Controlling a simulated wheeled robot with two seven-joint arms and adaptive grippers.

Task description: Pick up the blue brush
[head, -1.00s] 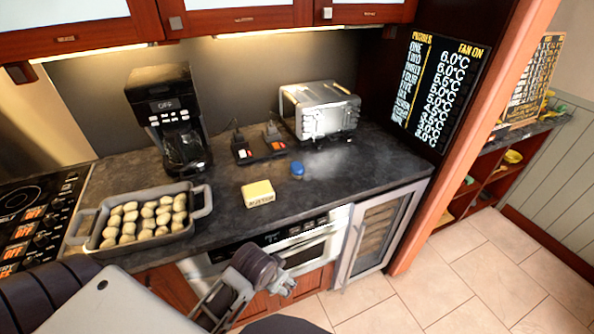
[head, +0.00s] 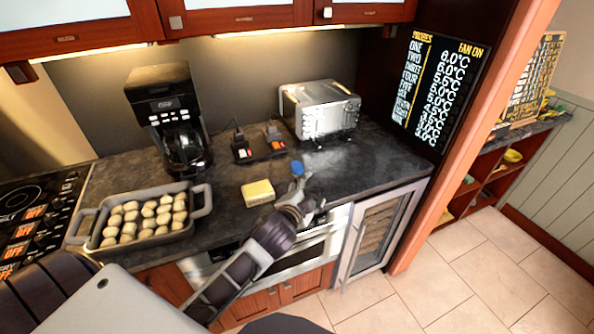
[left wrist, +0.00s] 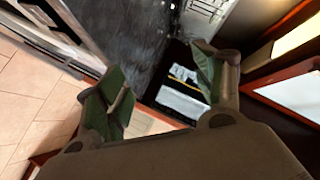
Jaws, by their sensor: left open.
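The blue brush (head: 297,167) shows in the head view as a small round blue thing on the dark counter, right of the yellow block. My left gripper (head: 301,186) is just in front of it, on the near side, and partly overlaps its lower edge in the picture. I cannot tell whether they touch. In the left wrist view my left gripper (left wrist: 163,78) has its fingers wide apart with nothing between them, and I cannot make out the brush there. My right gripper is not in view.
A yellow block (head: 258,193) sits left of my gripper. A pan of round pieces (head: 203,200) stands at left. The counter (head: 370,165) is clear at right.

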